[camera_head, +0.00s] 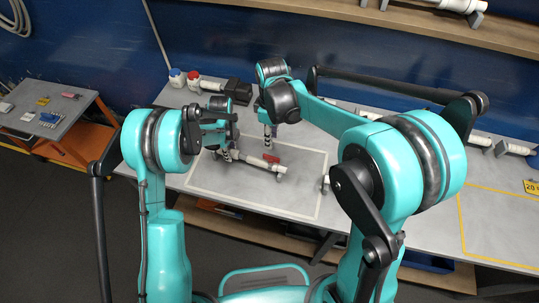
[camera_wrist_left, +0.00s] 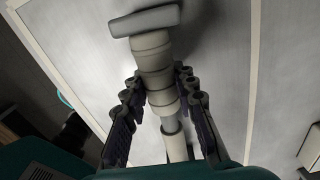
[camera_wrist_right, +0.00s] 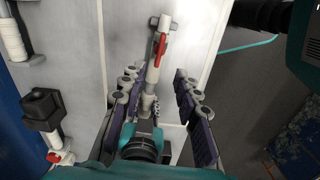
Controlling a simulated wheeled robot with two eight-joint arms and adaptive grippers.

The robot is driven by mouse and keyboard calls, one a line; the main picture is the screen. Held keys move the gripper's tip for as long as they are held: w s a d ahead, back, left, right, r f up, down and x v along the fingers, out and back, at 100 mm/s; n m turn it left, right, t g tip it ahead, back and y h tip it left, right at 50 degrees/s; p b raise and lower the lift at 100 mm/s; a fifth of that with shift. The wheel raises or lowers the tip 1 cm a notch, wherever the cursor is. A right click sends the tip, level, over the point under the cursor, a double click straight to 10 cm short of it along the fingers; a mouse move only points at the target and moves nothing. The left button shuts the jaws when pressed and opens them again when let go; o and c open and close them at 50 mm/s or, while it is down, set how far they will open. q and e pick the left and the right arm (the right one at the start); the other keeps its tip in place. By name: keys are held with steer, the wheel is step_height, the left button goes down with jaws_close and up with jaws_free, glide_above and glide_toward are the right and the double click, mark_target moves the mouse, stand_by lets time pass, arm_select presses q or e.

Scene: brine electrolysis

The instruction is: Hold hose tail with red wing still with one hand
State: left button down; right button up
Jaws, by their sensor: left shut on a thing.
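The hose tail with red wing (camera_head: 258,163) is a white pipe-like fitting lying inside the white outline on the table. Its red wing (camera_wrist_right: 162,42) shows near a crosspiece at its far end in the right wrist view. My left gripper (camera_wrist_left: 162,88) has its fingers on both sides of a white stepped fitting (camera_wrist_left: 154,62), which appears to be this hose tail; the red wing does not show in the left wrist view. My right gripper (camera_wrist_right: 155,80) is open above the hose tail, its fingers apart and touching nothing visible. My arms partly cover the near end.
More white fittings (camera_head: 480,140) lie along the back right. The table between the white and yellow outlines is partly hidden by my right arm.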

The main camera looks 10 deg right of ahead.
steer(key=shift+r, duration=0.7)
arm_select(q)
steer(key=c, duration=1.1)
jaws_free()
steer(key=shift+c, duration=0.2)
step_height(320, 180, up, 12)
